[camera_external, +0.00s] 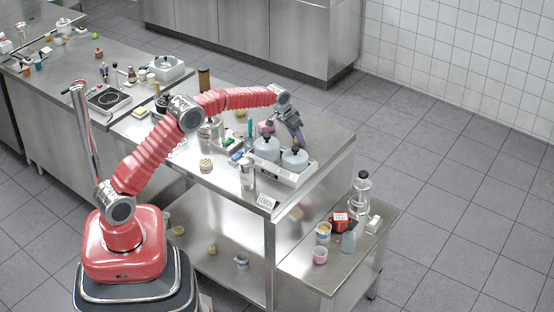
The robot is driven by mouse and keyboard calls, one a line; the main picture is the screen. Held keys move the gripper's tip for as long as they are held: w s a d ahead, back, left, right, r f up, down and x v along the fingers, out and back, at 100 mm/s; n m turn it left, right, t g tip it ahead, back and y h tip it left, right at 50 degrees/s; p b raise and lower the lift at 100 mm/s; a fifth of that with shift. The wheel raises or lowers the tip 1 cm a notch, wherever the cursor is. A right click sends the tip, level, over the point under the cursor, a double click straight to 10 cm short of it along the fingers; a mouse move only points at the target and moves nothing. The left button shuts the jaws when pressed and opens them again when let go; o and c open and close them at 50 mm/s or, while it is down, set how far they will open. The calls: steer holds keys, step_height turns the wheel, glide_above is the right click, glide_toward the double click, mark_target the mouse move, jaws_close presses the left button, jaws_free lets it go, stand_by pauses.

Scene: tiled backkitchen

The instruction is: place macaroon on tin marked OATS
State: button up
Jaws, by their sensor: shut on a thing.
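My gripper (297,138) points down over the two pale grey lidded canisters at the right part of the steel counter. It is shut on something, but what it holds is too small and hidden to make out. A purple-pink rounded thing (265,128) shows just left of the gripper, behind the left canister (266,148); I cannot tell whether it is the macaroon. A silver tin (247,172) stands near the counter's front edge. No OATS marking is readable on either.
The right canister (294,161) and its neighbour stand on a white base. A small lettered card (267,201) is at the counter's front edge. A beige patterned thing (206,165) lies left of the silver tin. Bare counter (325,132) lies right of the canisters. A lower side table holds a red box (340,221).

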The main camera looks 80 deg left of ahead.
steer(key=c, duration=0.5)
steer(key=shift+o, duration=0.2)
steer(key=shift+r, duration=0.1)
step_height(320, 180, up, 10)
steer(key=shift+f, duration=0.1)
stand_by(0.5)
